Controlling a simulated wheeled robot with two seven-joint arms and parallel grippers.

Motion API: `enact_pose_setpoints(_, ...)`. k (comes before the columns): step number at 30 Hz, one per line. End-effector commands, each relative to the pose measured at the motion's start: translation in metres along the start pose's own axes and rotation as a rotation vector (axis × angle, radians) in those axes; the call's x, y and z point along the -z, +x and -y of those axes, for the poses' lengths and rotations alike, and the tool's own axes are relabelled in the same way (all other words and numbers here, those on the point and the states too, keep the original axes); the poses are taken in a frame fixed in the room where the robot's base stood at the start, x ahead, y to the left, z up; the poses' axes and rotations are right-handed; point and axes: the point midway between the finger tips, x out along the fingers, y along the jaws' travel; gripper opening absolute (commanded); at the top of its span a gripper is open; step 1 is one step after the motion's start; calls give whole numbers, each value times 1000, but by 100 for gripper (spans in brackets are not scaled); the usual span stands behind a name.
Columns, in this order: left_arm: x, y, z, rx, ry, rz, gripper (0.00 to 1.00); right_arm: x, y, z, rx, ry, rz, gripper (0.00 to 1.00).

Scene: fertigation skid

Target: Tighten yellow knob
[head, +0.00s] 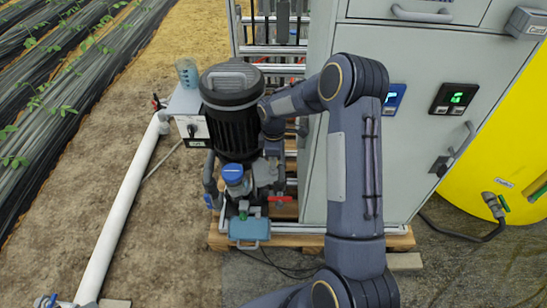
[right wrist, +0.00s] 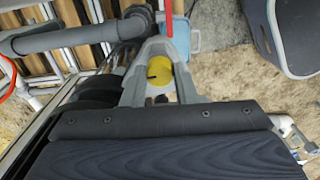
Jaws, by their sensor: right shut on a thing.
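The yellow knob (right wrist: 159,76) shows in the right wrist view as a round yellow disc with a dark slot. My right gripper (right wrist: 158,58) is around it, with one grey finger on each side, and is shut on it. In the head view my right gripper (head: 265,174) is beside the black pump motor (head: 235,135), low on its right side. The yellow knob is hidden in the head view. My left gripper is in neither view.
A grey cabinet (head: 420,130) stands right of the pump. A blue box (head: 248,229) sits at the skid's front, on a wooden pallet (head: 300,240). A white pipe (head: 125,215) runs along the soil at left. Bare ground lies in front.

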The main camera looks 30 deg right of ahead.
Motion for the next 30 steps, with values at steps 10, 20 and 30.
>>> enact_pose_setpoints(10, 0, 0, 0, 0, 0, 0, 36, 0, 0, 0, -1, 1, -1, 48)
enact_pose_setpoints(20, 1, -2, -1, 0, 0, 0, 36, 0, -12, -1, -3, 0, -1, 48)
enact_pose_setpoints(30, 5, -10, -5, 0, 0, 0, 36, 0, -67, -1, -3, 1, -2, 48)
